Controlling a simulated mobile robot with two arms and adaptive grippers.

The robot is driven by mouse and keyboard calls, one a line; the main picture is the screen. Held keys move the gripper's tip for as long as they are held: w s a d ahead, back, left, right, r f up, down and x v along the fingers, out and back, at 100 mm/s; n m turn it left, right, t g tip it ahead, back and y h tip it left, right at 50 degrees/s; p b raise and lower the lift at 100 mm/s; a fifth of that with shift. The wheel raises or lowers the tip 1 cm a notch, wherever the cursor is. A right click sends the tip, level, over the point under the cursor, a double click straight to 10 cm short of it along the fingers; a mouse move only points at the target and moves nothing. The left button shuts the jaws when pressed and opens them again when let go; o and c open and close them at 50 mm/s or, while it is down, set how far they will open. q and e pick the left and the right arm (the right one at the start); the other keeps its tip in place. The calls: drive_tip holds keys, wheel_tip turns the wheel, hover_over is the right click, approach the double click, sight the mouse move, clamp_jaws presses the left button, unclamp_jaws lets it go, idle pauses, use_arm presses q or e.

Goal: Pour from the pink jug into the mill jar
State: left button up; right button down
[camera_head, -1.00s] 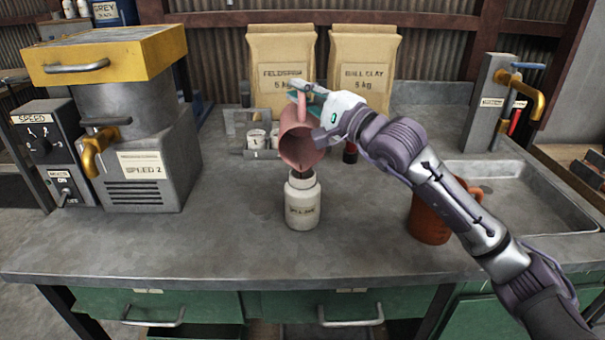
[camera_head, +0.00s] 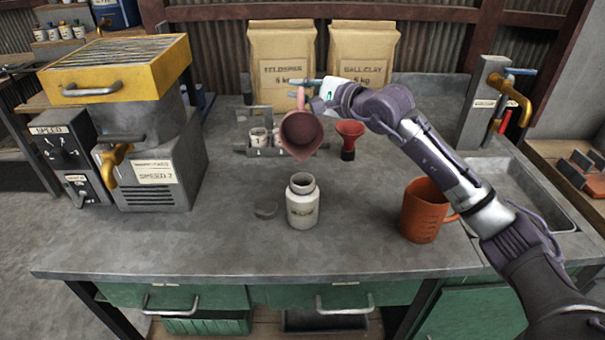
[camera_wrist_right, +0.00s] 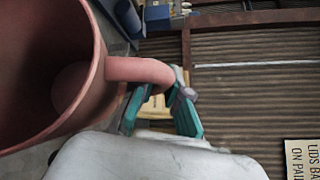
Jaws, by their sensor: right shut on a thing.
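The pink jug (camera_head: 300,138) hangs in the air above and behind the mill jar (camera_head: 303,213), tilted with its mouth and spout towards the head camera. A gap shows between spout and jar. The white labelled jar stands upright and open on the bench; its contents are not clear. My right gripper (camera_head: 308,92) is shut on the jug's handle. In the right wrist view, the teal fingers (camera_wrist_right: 160,106) are at the handle of the jug (camera_wrist_right: 88,95); no stream shows. My left gripper is not in view.
A dark round lid (camera_head: 266,209) lies left of the jar. A red funnel (camera_head: 349,131) stands behind it, and an orange jug (camera_head: 422,212) stands to the right, near my right arm. A yellow-topped machine (camera_head: 118,70) is on the left. The front middle of the bench is clear.

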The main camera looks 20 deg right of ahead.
sight(301, 118)
drive_tip(key=shift+r, duration=0.1)
drive_tip(key=w+m+g+p, duration=0.1)
drive_tip(key=p, duration=0.2)
drive_tip(key=w+m+g+p, duration=0.1)
drive_tip(key=g+p, duration=0.1)
drive_tip(key=p, duration=0.2)
drive_tip(key=shift+w+d+h, duration=0.3)
drive_tip(key=shift+d, duration=0.1)
drive_tip(key=shift+w+f+m+p, duration=0.15)
drive_tip(key=shift+f+m+p, duration=0.1)
drive_tip(key=shift+m+p, duration=0.1)
drive_tip(key=shift+f+g, duration=0.25)
drive_tip(key=shift+g, duration=0.05)
drive_tip(key=f+m+g+p, duration=0.1)
drive_tip(key=p, duration=0.1)
drive_tip(key=f+m+g+p, duration=0.1)
drive_tip(key=g, duration=0.1)
drive_tip(key=shift+w+d+f+p, duration=0.1)
drive_tip(key=shift+w+f+p, duration=0.2)
drive_tip(key=shift+p, duration=0.1)
drive_tip(key=shift+f+g, duration=0.5)
